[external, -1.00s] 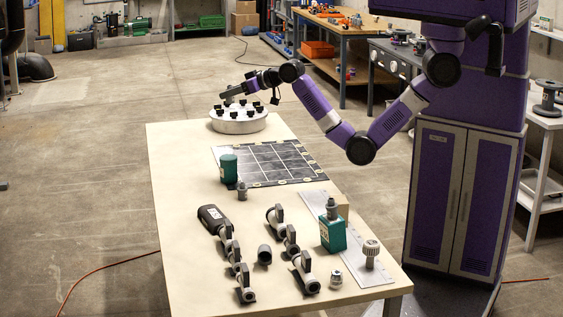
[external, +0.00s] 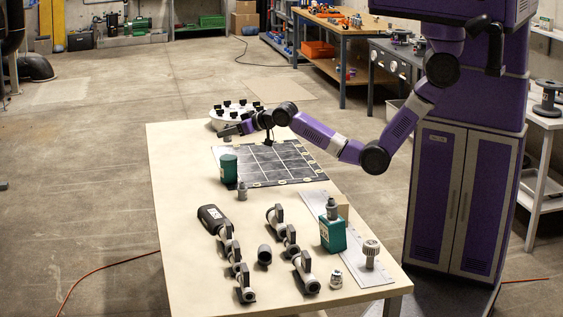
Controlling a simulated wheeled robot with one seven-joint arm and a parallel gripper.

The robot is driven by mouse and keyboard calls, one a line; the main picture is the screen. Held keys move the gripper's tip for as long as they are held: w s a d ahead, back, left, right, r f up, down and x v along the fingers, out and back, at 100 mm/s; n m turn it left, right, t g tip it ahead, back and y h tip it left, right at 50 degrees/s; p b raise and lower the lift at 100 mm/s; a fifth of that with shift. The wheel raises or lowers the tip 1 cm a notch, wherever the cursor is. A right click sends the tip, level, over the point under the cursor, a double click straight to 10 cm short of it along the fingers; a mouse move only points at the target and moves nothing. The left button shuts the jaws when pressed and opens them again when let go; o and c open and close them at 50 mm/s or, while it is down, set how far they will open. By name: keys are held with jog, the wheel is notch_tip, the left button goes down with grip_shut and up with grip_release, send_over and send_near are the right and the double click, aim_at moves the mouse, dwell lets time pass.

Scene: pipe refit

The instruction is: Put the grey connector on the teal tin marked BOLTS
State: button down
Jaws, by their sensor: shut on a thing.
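My gripper (external: 229,132) is above the table between the round white holder and the black grid mat. It is shut on a small grey part; I cannot tell its shape at this size. A square teal container (external: 332,236) with a pale label stands at the right, with a grey piece (external: 332,209) on top. I cannot read the marking on either teal thing.
The round white holder (external: 226,119) with several black knobs stands behind my gripper. A ribbed grey piece (external: 371,254) stands on the right strip.

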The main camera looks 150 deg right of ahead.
aim_at(228, 157)
jog(key=shift+f, duration=2.95)
jog(key=shift+f, duration=0.2)
jog(key=c, duration=1)
grip_release()
jog(key=shift+r, duration=0.15)
jog(key=shift+a, duration=0.15)
jog(key=v, duration=1.1)
jog(key=shift+a+r, duration=0.1)
jog(key=shift+a, duration=0.3)
